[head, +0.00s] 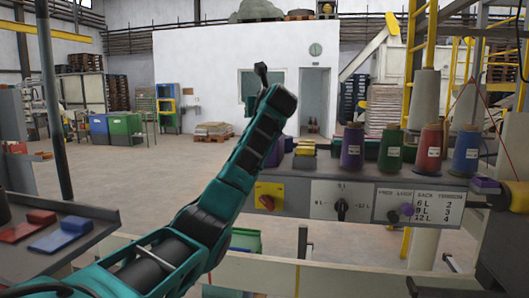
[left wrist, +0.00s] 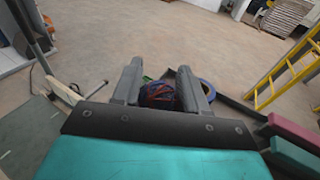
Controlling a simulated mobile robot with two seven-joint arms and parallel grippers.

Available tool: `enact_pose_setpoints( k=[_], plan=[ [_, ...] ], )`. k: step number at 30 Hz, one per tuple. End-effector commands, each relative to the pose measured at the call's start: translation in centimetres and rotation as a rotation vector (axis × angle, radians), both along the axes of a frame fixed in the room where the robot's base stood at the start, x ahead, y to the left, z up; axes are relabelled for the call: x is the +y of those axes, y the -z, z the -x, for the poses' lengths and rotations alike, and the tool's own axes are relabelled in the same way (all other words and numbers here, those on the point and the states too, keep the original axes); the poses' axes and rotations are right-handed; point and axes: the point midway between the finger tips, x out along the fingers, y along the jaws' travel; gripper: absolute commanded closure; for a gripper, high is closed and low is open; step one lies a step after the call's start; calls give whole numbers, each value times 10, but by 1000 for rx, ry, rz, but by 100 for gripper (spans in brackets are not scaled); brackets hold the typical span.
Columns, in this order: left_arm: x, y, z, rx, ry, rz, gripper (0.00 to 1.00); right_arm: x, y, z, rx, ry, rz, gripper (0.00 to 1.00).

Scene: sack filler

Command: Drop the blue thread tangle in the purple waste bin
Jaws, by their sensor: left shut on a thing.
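My left arm reaches up across the middle of the head view, and its dark gripper end (head: 262,74) is seen edge-on there. In the left wrist view my left gripper (left wrist: 161,88) is shut on a dark blue tangle with reddish strands (left wrist: 160,96), held between the two grey fingers. Bare floor shows beyond it. I cannot make out the purple waste bin for certain. My right gripper is not in view.
A counter at the right carries purple (head: 352,147), green (head: 390,149), red (head: 429,149) and blue (head: 466,150) thread cones above a knob panel (head: 342,203). A green container (head: 245,240) stands low behind my arm. A side table (head: 75,250) is at left.

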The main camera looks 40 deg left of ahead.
Motion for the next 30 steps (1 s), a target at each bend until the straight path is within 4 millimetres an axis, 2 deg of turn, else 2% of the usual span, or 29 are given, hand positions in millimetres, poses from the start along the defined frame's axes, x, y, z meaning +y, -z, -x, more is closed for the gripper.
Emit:
enact_pose_setpoints(
  k=[10, 11, 18, 20, 30],
  plan=[
    [-1, 4, 0, -1, 1, -1, 85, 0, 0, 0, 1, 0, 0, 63],
    [0, 4, 0, -1, 1, -1, 56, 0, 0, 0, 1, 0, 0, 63],
    [-1, 4, 0, 0, 1, 0, 33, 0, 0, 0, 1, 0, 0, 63],
    [-1, 4, 0, 0, 1, 0, 28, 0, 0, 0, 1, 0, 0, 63],
    [-4, 4, 2, -1, 1, -1, 28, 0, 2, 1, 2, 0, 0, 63]
  ],
)
